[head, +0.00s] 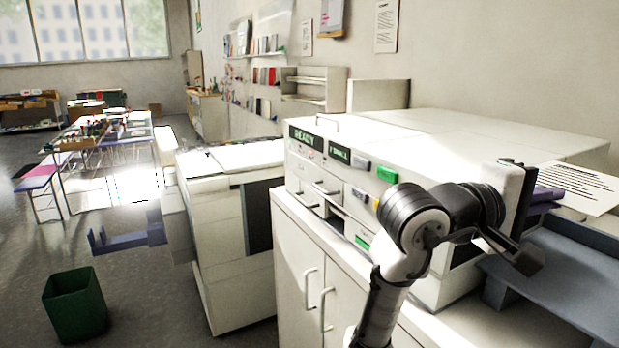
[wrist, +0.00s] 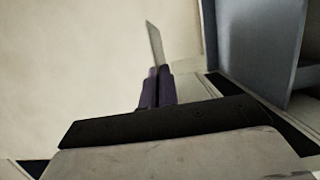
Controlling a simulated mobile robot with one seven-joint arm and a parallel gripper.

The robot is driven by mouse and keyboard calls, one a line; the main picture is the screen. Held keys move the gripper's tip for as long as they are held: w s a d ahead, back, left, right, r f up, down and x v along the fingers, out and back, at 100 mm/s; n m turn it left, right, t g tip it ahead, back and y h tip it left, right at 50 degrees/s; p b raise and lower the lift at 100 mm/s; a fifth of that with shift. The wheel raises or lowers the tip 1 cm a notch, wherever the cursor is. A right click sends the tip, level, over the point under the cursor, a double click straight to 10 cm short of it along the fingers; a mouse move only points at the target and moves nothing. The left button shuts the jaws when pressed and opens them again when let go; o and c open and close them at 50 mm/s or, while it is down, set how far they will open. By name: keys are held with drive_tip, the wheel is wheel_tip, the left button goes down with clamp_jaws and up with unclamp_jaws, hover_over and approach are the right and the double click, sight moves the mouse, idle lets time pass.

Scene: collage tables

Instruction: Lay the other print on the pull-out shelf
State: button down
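A white print (head: 582,187) with dark lines of text is held out at the right of the head view. My gripper (head: 548,194) has its purple fingers together on the print's near edge. In the wrist view, the print shows edge-on as a thin pale strip (wrist: 154,42) rising from the closed fingers (wrist: 157,88). A blue-grey tray (head: 570,285) lies below and to the right of my gripper. I cannot tell whether this tray is the pull-out shelf, and no other print is clearly visible.
The white machine (head: 470,135) with a READY display stands beside my arm on a cabinet (head: 300,260). A lower white unit (head: 225,220) stands to its left, with a blue-purple bracket-like piece (head: 128,240) beyond. A green bin (head: 75,305) stands on open floor.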

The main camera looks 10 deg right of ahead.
sight(529, 295)
wheel_tip(529, 295, down, 17)
drive_tip(key=shift+f, duration=0.1)
drive_tip(key=shift+s+a+b, duration=0.15)
drive_tip(key=shift+a+b, duration=0.2)
drive_tip(key=shift+a, duration=1.1)
drive_tip(key=shift+d, duration=0.1)
